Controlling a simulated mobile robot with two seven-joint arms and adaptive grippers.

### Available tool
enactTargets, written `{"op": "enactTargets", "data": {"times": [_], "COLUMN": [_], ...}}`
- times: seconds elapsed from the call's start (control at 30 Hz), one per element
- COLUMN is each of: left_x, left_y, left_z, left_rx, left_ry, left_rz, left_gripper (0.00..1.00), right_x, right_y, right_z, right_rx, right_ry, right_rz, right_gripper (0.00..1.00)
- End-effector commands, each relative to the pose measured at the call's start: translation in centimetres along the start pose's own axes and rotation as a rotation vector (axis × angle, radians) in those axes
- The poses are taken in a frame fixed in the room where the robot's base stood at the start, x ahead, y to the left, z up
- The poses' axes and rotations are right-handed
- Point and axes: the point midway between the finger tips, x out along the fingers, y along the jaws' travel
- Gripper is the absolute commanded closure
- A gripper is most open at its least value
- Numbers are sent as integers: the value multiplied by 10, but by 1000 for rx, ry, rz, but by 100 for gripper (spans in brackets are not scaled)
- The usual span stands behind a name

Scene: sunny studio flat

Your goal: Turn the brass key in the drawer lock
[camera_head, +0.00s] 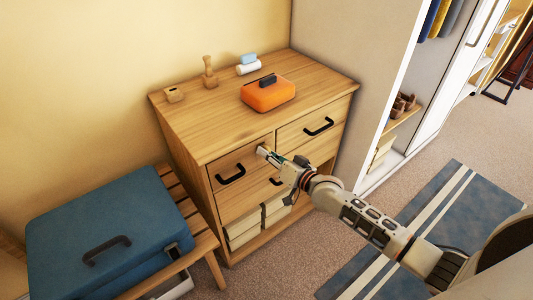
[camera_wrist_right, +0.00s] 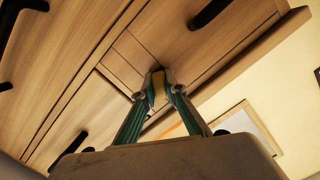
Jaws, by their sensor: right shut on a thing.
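The wooden dresser (camera_head: 215,118) has two top drawers side by side, each with a black handle, and more drawer front below. My right gripper (camera_head: 264,152) is at the dresser front, between the handles of the two top drawers. In the right wrist view the fingertips (camera_wrist_right: 158,78) are closed together against the drawer front. A small yellowish piece, the brass key (camera_wrist_right: 158,90), shows between the fingers. The lock is hidden behind the fingertips, and I cannot tell how far the key is turned. My left gripper is not in view.
An orange case (camera_head: 268,95), a white-and-blue item (camera_head: 248,66) and small wooden pieces (camera_head: 209,72) stand on the dresser. A blue suitcase (camera_head: 105,230) lies on a slatted bench (camera_head: 205,243) at left. A white wardrobe panel stands at right. A striped rug (camera_head: 440,210) covers part of the floor.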

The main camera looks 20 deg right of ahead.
Motion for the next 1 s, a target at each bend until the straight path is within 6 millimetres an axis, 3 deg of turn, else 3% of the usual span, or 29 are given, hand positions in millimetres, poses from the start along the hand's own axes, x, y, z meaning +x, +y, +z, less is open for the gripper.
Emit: {"op": "enactTargets", "data": {"times": [0.23, 1.0], "left_x": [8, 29], "left_y": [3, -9], "left_z": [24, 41], "left_rx": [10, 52], "left_ry": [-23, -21], "left_rz": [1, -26], "left_gripper": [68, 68], "right_x": [0, 0], "right_y": [5, 5], "right_z": [6, 7], "right_rx": [312, 937], "right_ry": [-3, -4], "right_rz": [-44, -134], "right_gripper": [100, 100]}}
